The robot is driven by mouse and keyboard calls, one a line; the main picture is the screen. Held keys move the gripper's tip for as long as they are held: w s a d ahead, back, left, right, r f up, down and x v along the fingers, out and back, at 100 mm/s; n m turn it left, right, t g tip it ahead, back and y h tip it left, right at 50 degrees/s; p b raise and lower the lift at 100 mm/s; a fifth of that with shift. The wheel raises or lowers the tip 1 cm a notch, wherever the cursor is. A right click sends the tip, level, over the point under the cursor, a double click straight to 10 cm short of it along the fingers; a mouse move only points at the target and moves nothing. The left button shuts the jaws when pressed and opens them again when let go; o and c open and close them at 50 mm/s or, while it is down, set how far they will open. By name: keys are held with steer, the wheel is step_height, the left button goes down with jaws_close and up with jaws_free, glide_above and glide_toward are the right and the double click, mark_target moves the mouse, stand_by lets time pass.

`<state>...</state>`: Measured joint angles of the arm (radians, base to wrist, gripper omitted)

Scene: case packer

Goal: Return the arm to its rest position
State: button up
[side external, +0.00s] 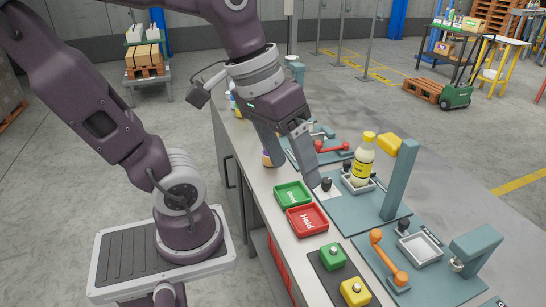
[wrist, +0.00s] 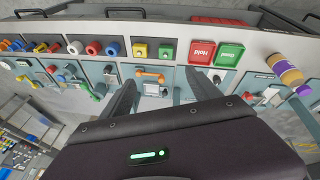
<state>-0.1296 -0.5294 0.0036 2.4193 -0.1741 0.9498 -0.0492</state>
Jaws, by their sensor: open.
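My gripper (side external: 292,172) is above the bench, its fingers spread and nothing between them. In the wrist view my gripper (wrist: 160,78) also shows two parted fingers, with bench fixtures beyond them. My arm is bent over the bench from its base at the left. The pale bottle with the yellow cap (side external: 363,165) stands upright in a small tray, to the right of my fingers and apart from them.
A green tray (side external: 292,195) and a red "Hold" tray (side external: 307,220) lie on the bench below my gripper. Green (side external: 333,256) and yellow (side external: 355,291) buttons sit nearer. A purple-and-orange container (wrist: 287,74) is at right in the wrist view.

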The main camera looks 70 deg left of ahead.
steer(key=s+m+t, duration=0.1)
steer(key=s+a+m+t+y, duration=0.1)
steer(key=s+m, duration=0.1)
